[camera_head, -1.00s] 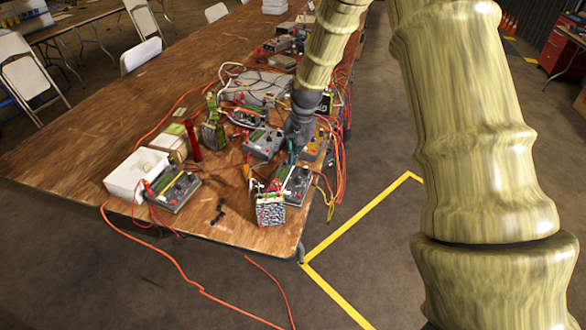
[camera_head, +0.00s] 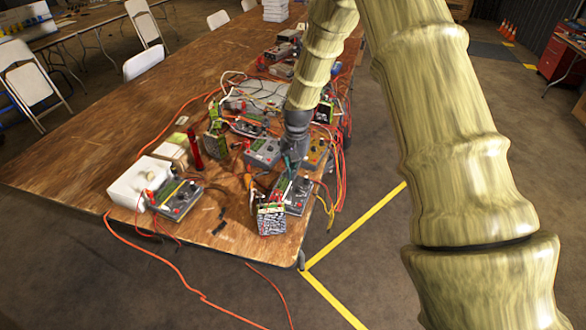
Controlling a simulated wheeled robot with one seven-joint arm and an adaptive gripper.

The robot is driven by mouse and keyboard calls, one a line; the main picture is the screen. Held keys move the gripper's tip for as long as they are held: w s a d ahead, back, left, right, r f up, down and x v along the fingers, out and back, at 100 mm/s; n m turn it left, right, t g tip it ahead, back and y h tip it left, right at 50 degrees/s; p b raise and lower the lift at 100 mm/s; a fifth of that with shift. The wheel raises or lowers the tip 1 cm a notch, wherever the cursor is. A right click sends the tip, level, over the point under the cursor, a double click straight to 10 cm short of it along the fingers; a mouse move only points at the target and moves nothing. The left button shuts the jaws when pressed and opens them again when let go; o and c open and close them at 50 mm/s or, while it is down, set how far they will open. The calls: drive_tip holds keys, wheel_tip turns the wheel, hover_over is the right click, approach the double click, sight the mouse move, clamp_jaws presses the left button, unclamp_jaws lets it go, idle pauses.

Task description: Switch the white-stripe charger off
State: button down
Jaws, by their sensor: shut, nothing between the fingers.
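Several small chargers lie on the wooden table. A grey one (camera_head: 178,198) is at the front left, another grey one (camera_head: 263,152) is in the middle, and a yellow one (camera_head: 318,150) is at the right. A further grey charger (camera_head: 298,196) is near the front right corner, partly hidden by my gripper and a patterned battery pack. I cannot make out a white stripe or any switch position at this size. My gripper (camera_head: 288,172) is shut and empty, pointing down over the back of that front right charger. I cannot tell whether it touches it.
The patterned battery pack (camera_head: 271,218) stands at the front edge beside the charger. A white box (camera_head: 138,183), a red upright object (camera_head: 195,147) and many loose cables crowd the table (camera_head: 90,160). The table's left part is clear. A yellow line marks the floor at right.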

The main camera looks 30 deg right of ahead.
sight(291, 200)
drive_tip(key=shift+w+a+f+p, duration=0.15)
drive_tip(key=shift+f+p, duration=0.9)
drive_tip(key=shift+f, duration=1.75)
drive_tip(key=shift+w+a+f+p, duration=0.1)
drive_tip(key=shift+f+p, duration=0.95)
drive_tip(key=shift+f, duration=1.75)
